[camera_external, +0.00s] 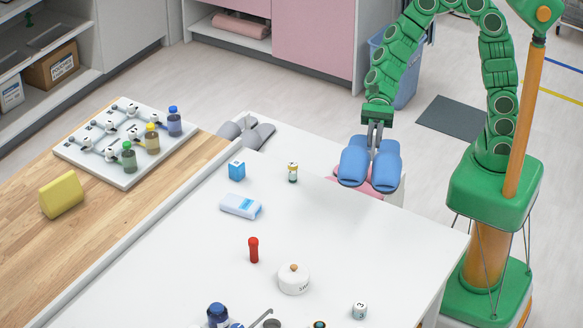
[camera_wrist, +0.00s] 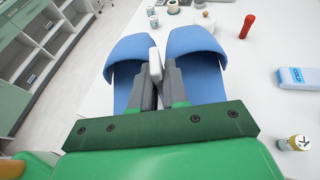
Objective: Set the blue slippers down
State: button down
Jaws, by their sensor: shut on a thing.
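The blue slippers (camera_external: 356,164) are a pair side by side, hanging from my gripper (camera_external: 374,142). In the wrist view the blue slippers (camera_wrist: 196,42) show their rounded toe ends pointing away, with my gripper (camera_wrist: 157,84) shut between the two. In the external view they are in front of a pair of pink slippers (camera_external: 366,189), which they mostly hide. A pair of grey slippers (camera_external: 246,134) lies farther left on a low white bench (camera_external: 310,143). I cannot tell how high the blue slippers are above the bench.
A blue bin (camera_external: 408,80) stands behind. The bench between the grey and pink slippers looks clear.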

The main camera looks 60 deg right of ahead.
aim_at(377, 155)
jog(key=shift+s+a, duration=0.35)
jog(key=shift+s, duration=0.35)
jog(key=shift+s+a+f+g, duration=0.1)
jog(key=shift+s+f+g, duration=0.1)
jog(key=shift+g, duration=0.1)
jog(key=shift+f, duration=2.2)
jog(key=shift+w+a+f, duration=1.5)
jog(key=shift+a+f, duration=0.3)
jog(key=shift+f, duration=0.4)
jog(key=shift+w+a+f, duration=1.5)
jog(key=shift+a+f, duration=0.25)
jog(key=shift+f, duration=0.45)
jog(key=shift+w+a+f, duration=1.5)
jog(key=shift+a+f, duration=0.3)
jog(key=shift+f, duration=0.4)
jog(key=shift+f, duration=0.1)
jog(key=c, duration=1.1)
grip_release()
jog(key=shift+c, duration=0.2)
